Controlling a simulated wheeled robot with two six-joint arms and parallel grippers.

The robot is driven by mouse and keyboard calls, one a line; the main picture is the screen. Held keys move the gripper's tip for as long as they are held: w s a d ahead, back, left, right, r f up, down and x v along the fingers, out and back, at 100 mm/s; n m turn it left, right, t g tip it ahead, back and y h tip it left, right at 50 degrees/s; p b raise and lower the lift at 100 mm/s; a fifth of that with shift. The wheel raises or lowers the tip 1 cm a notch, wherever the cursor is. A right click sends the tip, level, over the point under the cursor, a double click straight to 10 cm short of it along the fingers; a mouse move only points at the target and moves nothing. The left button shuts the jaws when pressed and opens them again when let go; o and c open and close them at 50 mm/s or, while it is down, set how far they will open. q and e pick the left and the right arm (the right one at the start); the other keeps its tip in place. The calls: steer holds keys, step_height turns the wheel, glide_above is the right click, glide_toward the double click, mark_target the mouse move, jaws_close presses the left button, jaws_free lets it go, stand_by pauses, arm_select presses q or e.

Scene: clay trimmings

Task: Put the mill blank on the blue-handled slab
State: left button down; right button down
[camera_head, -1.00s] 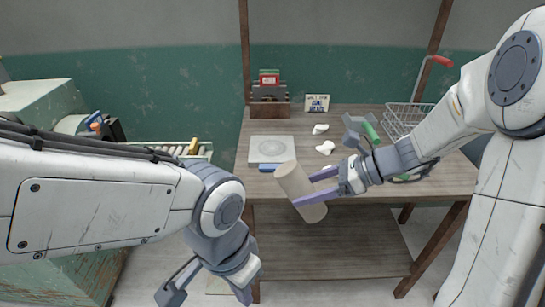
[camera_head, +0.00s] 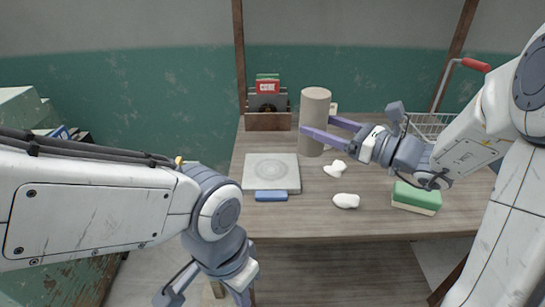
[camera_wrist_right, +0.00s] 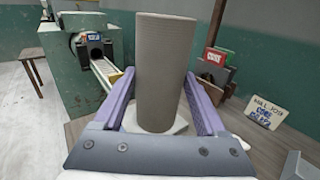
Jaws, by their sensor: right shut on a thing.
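The mill blank (camera_head: 315,100) is a tall beige-grey clay cylinder. My right gripper (camera_head: 308,142) is shut on it, with one finger on either side, and it stands about upright, seemingly above the table. It also shows between the fingers in the right wrist view (camera_wrist_right: 165,65). The blue-handled slab (camera_head: 272,167) is a pale grey square plate on the table, left of and nearer than the cylinder, with a blue handle (camera_head: 271,196) at its front edge. The slab's top is bare. My left gripper (camera_head: 225,285) is low at the front, partly cut off by the frame.
White lumps (camera_head: 346,201) lie right of the slab. A green-topped sponge (camera_head: 417,198) and a wire basket (camera_head: 432,124) are further right. A wooden holder (camera_head: 268,121) stands behind the slab. A sign (camera_wrist_right: 264,112) shows in the right wrist view. The table's front middle is clear.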

steer(key=w+a+f, duration=0.2)
steer(key=a+f, duration=0.1)
steer(key=w+a+f+b, duration=0.1)
steer(key=w+a+f, duration=0.1)
steer(key=a+f, duration=0.1)
steer(key=w+a+f+b, duration=0.1)
steer(key=w+a+f, duration=0.1)
steer(key=a+f, duration=0.1)
steer(key=shift+f, duration=0.75)
jaws_free()
steer(key=shift+s, duration=0.1)
steer(key=shift+d, duration=0.1)
steer(key=v, duration=1.1)
steer(key=shift+s+d, duration=0.3)
